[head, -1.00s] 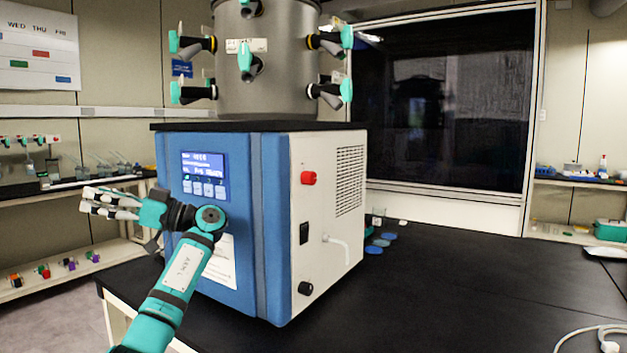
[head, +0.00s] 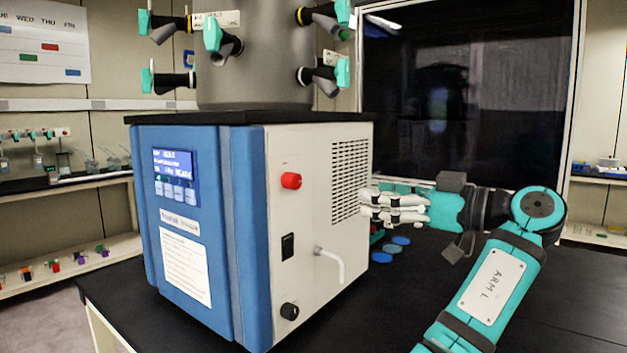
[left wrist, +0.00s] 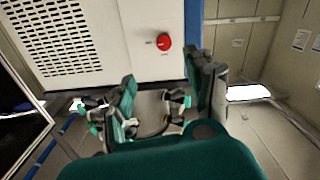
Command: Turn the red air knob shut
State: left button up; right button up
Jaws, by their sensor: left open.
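The red air knob (head: 291,181) is on the white side panel of the blue and white freeze dryer (head: 190,230), above a black switch. It also shows in the left wrist view (left wrist: 163,41), top centre, beyond the fingers. My left gripper (head: 366,207) is to the right of the knob in the head view, in front of the vent grille's right edge, pointing left. It is apart from the knob. In the left wrist view its two green fingers (left wrist: 160,88) stand apart with nothing between them. My right gripper is not in view.
A black switch (head: 288,246), a white bent spout (head: 332,264) and a black knob (head: 289,311) sit lower on the side panel. Blue discs (head: 383,257) lie on the black table behind. The steel chamber (head: 255,60) with teal-handled valves stands on top.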

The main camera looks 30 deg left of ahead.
aim_at(298, 182)
pick_arm(q)
jog(key=a, duration=1.7)
jog(key=shift+w+a+r, duration=0.15)
jog(key=shift+w, duration=0.1)
grip_shut()
